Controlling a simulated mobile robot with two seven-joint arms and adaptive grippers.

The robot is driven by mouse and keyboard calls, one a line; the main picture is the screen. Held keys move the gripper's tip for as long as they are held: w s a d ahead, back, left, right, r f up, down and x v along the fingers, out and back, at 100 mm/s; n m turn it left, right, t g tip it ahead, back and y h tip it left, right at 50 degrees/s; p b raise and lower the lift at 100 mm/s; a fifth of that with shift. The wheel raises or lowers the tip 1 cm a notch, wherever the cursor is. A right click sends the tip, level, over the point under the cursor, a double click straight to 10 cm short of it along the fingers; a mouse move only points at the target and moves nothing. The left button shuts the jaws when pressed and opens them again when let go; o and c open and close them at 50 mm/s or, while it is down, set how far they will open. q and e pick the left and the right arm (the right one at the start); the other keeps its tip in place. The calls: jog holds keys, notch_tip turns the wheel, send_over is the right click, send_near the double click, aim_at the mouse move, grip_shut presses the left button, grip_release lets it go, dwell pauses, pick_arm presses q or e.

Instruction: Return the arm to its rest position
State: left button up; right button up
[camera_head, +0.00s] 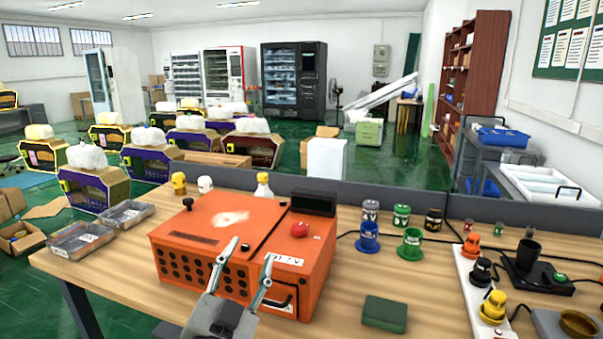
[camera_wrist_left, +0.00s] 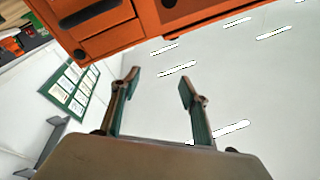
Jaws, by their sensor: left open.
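My left gripper (camera_head: 247,264) is in front of the orange machine at the table's near edge. Its two fingers are spread and nothing is between them. In the left wrist view the open fingers (camera_wrist_left: 158,87) also show empty, with the ceiling behind them. The orange box-shaped machine (camera_head: 205,224) stands on the wooden table, with a red knob and a dark display on top and a handled drawer low at its front right. Its underside edge shows at the top of the left wrist view (camera_wrist_left: 130,35). My right gripper is in neither view.
On the wooden table (camera_head: 345,290) are clear trays (camera_head: 82,241) at left, a green block (camera_head: 385,314), and blue (camera_head: 368,238) and green (camera_head: 411,244) cups. A white strip (camera_head: 468,280) with coloured knobs lies at right. A low grey partition (camera_head: 400,198) runs behind.

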pick_arm(q)
jog(key=s+a+f+n+g+y, duration=0.1)
jog(key=s+a+f+g+y, duration=0.25)
jog(key=a+f, duration=0.45)
jog(key=s+a+f+n+g+y, duration=0.1)
jog(key=s+a+f+g+y, duration=0.2)
jog(key=a+f, duration=0.5)
jog(key=s+a+f+m+g+y, duration=0.1)
jog(key=s+a+f+g, duration=0.2)
jog(key=s+a+f, duration=0.5)
jog(key=s+a+f+g+y, duration=0.15)
jog(key=s+f+g, duration=0.25)
jog(key=s+f, duration=0.5)
jog(key=d+f+n+t+h, duration=0.1)
jog(key=d+f+t+h, duration=0.1)
jog(key=d+f+h, duration=0.2)
jog(key=d+f+n+t+h+p, duration=0.1)
jog(key=d+f+h, duration=0.3)
jog(key=d, duration=0.7)
jog(key=shift+s+d+f+n+t, duration=0.15)
jog(key=shift+s+f+n+t, duration=0.2)
jog(key=shift+f+n+t, duration=0.35)
jog(key=shift+d+f+m, duration=0.1)
jog(key=shift+f+m, duration=0.05)
jog(key=shift+m, duration=0.15)
